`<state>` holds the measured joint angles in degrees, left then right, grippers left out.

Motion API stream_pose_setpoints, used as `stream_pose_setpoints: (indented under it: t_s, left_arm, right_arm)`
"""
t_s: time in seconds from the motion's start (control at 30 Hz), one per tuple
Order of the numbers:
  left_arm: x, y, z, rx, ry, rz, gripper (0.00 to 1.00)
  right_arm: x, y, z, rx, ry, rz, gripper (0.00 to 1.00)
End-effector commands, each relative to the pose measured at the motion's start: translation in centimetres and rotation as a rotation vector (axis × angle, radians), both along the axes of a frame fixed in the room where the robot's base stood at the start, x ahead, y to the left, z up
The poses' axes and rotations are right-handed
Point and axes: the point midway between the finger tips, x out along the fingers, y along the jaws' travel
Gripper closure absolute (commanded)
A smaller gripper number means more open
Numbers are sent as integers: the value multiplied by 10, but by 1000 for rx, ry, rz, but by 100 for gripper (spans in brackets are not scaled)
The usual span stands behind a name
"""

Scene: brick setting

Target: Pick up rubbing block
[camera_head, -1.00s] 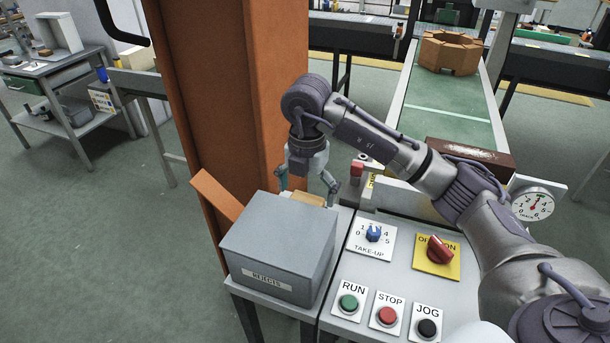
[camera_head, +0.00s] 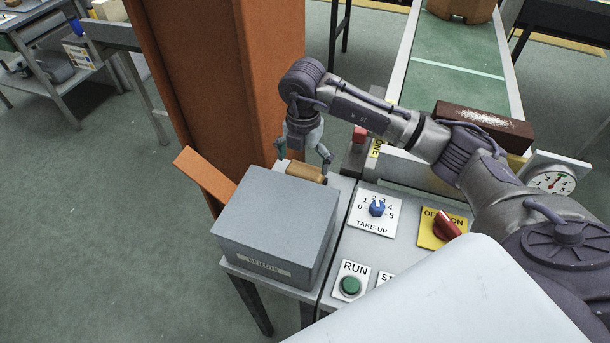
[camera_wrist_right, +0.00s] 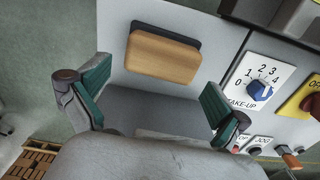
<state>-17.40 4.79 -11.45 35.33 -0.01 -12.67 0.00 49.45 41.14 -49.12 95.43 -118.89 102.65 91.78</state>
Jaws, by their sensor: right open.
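The rubbing block (camera_head: 306,172) is a tan wooden block with a dark layer along one side. It lies on the grey table behind the grey rejects box (camera_head: 278,222). In the right wrist view the block (camera_wrist_right: 163,55) lies ahead of the fingers, between their lines and apart from both. My right gripper (camera_head: 305,160) is above the block, pointing down, with its fingers spread. The open teal fingertips also show in the right wrist view (camera_wrist_right: 155,92), with nothing between them. The box hides part of the block's near side in the head view. My left gripper is not visible.
The rejects box stands directly in front of the block. An orange column (camera_head: 215,90) rises behind and left of it. To the right is a control panel with a take-up knob (camera_head: 377,208), a red switch (camera_head: 446,226) and a green run button (camera_head: 350,286).

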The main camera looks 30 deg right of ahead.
Motion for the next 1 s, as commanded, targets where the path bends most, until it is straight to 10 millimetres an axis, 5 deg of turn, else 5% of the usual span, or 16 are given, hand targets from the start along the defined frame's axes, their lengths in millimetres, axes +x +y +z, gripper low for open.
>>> stream_pose_setpoints:
  t_s: [0.33,0.63,1.0]
  left_arm:
    - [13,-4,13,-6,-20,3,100]
    - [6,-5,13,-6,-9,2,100]
    - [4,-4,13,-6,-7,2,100]
  right_arm:
    - [2,-5,-45,0,3,0,0]
    - [2,-5,-51,0,0,1,0]
    - [2,-5,-50,1,-1,0,54]
